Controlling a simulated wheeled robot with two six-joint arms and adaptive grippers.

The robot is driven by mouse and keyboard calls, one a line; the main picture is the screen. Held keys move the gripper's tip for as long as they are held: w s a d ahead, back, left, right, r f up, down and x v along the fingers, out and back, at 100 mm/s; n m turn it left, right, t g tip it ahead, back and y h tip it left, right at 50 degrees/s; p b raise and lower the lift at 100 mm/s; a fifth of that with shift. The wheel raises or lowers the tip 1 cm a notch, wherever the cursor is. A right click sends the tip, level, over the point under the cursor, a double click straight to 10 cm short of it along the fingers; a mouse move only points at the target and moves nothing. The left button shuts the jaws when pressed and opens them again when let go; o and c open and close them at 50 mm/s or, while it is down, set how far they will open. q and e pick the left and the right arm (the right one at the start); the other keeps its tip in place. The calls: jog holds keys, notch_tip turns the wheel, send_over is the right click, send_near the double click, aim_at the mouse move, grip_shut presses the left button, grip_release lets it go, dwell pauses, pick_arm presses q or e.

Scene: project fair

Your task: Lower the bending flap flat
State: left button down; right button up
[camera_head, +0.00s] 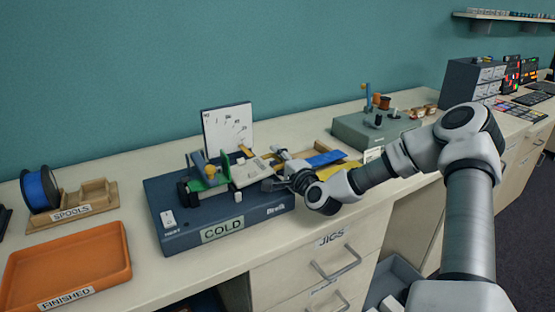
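The bending machine (180,238) is a dark blue box on the counter with a "COLD" label on its front and a small white switch marked "HEAT" at its left. On top are a green bracket, a yellow knob and a pale plate (250,173) that looks like the bending flap; its exact angle is hard to tell. A white angle dial (228,129) stands upright behind it. My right gripper (270,184) is at the right end of the machine, close beside the pale plate. Its fingers are small and partly hidden, so contact and opening are unclear. My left gripper is not in view.
An orange "FINISHED" tray (70,262) and a wooden "SPOOLS" holder (88,199) with a blue spool (40,189) stand at the left. Blue and yellow strips (326,158) lie right of the machine. A grey-green fixture (372,130) stands farther back right.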

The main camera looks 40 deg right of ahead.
notch_tip(320, 180, up, 10)
jog(key=shift+r, duration=0.1)
dwell(0.4)
